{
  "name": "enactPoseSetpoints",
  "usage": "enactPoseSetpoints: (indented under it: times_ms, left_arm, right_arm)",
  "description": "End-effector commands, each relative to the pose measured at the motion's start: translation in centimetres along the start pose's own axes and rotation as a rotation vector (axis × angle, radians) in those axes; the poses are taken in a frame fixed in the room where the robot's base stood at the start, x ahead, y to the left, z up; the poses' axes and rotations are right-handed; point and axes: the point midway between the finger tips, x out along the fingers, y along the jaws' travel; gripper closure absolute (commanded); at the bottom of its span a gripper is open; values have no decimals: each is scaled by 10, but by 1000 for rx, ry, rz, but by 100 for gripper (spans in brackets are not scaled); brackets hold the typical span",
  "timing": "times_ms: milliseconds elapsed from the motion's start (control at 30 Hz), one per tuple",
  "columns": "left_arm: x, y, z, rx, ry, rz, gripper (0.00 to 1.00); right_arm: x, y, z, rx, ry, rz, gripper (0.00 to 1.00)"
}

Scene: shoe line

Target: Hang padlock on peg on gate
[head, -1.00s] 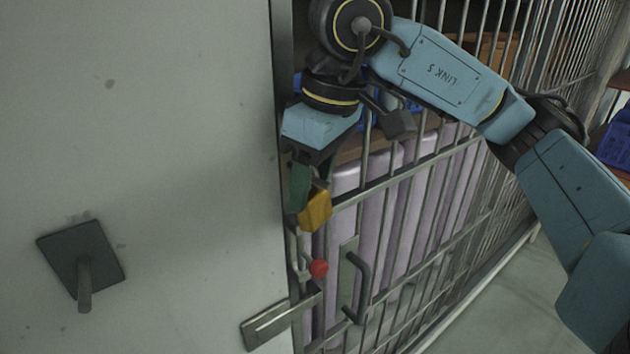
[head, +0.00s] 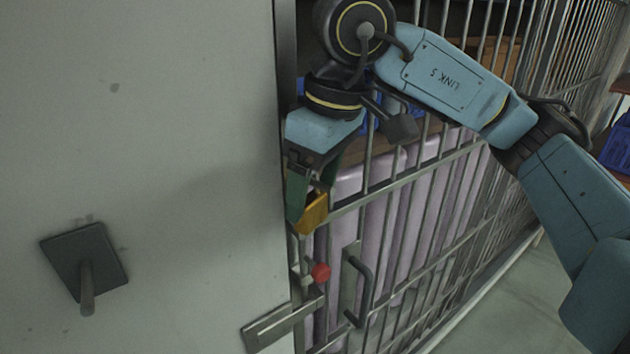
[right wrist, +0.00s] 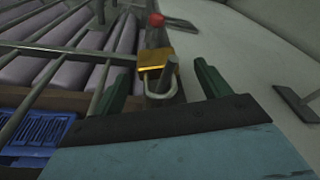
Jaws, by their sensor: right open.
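The padlock (head: 314,212) has a yellow body and a pale shackle. It is at the left edge of the barred gate (head: 400,190), above a red knob (head: 321,272). My right gripper (head: 308,200) has green fingers and reaches down around it. In the right wrist view the padlock (right wrist: 152,60) sits between the open, spread fingers, with a gap on each side. Its shackle (right wrist: 160,94) appears to loop around a short grey peg (right wrist: 169,74); whether it bears on the peg I cannot tell. The head view hides the shackle. My left gripper is not in view.
A pale panel (head: 140,150) fills the left, with a dark plate and peg (head: 85,270). A latch bar (head: 280,325) and a gate handle (head: 358,285) are below the padlock. Lilac bundles and blue crates are behind the bars. Floor (head: 490,300) is clear at lower right.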

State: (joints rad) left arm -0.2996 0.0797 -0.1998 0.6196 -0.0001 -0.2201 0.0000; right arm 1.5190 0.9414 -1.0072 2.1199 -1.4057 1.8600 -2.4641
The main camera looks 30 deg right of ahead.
Motion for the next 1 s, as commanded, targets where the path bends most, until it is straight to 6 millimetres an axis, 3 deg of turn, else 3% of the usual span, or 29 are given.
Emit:
enactPoseSetpoints:
  times_ms: [167,267,533,700,1000]
  left_arm:
    - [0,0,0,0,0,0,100]
    - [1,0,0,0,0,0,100]
    - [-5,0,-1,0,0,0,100]
    - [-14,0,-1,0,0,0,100]
    - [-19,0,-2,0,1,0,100]
  right_arm:
    - [-7,0,0,0,1,0,24]
    - [-22,0,-1,-1,4,0,24]
    - [-88,0,-1,1,6,2,24]
    - [-116,0,0,1,4,2,24]
    - [-134,0,0,1,0,0,24]
